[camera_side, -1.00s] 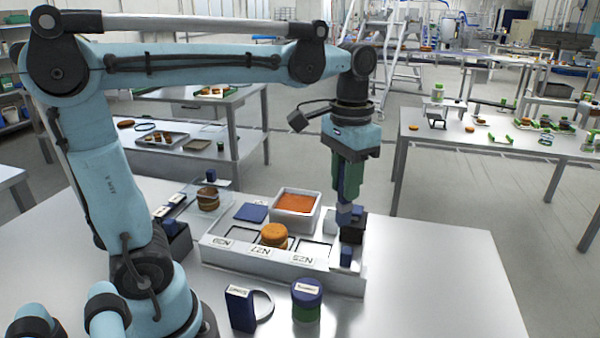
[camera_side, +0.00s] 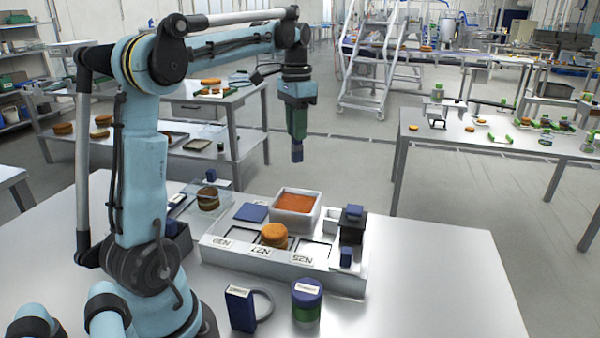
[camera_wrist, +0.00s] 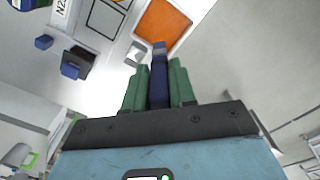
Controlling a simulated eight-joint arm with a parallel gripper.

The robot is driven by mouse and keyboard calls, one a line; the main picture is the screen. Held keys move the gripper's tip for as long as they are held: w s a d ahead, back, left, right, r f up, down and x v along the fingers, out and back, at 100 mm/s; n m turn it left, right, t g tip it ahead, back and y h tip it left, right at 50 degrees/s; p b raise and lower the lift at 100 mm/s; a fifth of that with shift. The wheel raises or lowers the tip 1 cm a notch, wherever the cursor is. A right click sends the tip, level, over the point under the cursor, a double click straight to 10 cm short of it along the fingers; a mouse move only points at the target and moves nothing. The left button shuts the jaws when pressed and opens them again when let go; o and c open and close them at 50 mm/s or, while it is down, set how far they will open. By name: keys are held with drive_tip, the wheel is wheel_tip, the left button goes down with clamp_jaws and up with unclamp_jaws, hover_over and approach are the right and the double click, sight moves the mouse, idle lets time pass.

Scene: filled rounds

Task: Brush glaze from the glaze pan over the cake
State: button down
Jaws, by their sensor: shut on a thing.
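My gripper (camera_side: 297,128) has green fingers and is shut on a slim blue brush (camera_side: 297,153). It is held upright in the air, above and behind the glaze pan. In the wrist view the brush (camera_wrist: 158,72) sits between the two fingers (camera_wrist: 158,85); its bristles cannot be made out. The glaze pan (camera_side: 291,223) is a white box with orange glaze (camera_side: 297,202), at the back of the white tray. The round golden-brown cake (camera_side: 273,235) sits in the tray's middle place, labelled N27, in front of the pan.
The white tray (camera_side: 222,255) has an empty framed place labelled N25 to the right of the cake. A black holder with a blue top (camera_side: 352,214) stands at its right end. A navy box (camera_side: 240,308) and a blue-lidded jar (camera_side: 307,300) stand in front.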

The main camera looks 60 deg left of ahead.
sight(296, 147)
wheel_tip(296, 147, down, 12)
drive_tip(key=shift+a+r, duration=0.2)
drive_tip(key=shift+a, duration=0.05)
idle(0.6)
drive_tip(key=shift+f, duration=0.6)
idle(2.0)
drive_tip(key=shift+r, duration=3.55)
